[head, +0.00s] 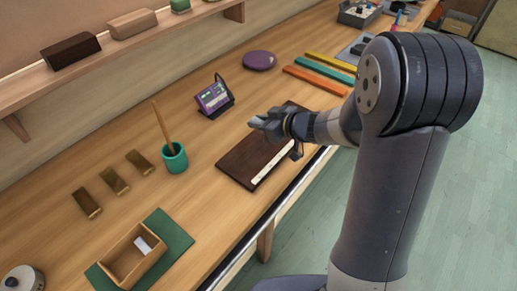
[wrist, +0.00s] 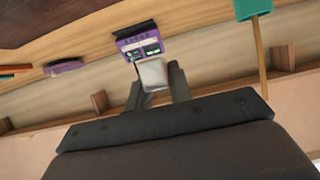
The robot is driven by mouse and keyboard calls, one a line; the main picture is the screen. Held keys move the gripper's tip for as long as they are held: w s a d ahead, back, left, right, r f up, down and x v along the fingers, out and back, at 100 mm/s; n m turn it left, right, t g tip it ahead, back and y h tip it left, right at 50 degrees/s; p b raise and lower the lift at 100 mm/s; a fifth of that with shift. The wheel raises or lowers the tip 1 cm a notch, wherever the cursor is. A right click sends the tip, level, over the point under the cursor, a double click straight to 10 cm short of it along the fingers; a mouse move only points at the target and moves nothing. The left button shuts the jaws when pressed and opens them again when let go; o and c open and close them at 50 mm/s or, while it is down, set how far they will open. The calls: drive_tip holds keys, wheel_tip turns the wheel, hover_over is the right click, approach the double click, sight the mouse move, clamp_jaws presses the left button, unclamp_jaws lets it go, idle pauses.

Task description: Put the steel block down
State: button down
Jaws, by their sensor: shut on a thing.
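My gripper (head: 268,122) reaches over the bench and is shut on the steel block (wrist: 152,73). In the wrist view, the block is a pale grey piece between my two dark fingers. In the head view, the block is too small to separate clearly from the fingertips. The height of the block above the surface is hard to tell.
A purple-screened device (head: 214,97) stands just left of my gripper. A teal cup (head: 174,159) holds an upright stick. Several brown bars (head: 114,181) and a wooden box (head: 118,268) on a green mat (head: 172,233) lie left. A purple disc (head: 259,60) and coloured bars (head: 325,72) lie farther back.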

sight(259, 150)
wheel_tip(259, 150, down, 10)
drive_tip(key=shift+r+b, duration=0.25)
drive_tip(key=shift+b, duration=0.2)
drive_tip(key=shift+f, duration=0.15)
drive_tip(key=c, duration=1.3)
unclamp_jaws()
drive_tip(key=shift+f, duration=0.1)
drive_tip(key=shift+b, duration=0.3)
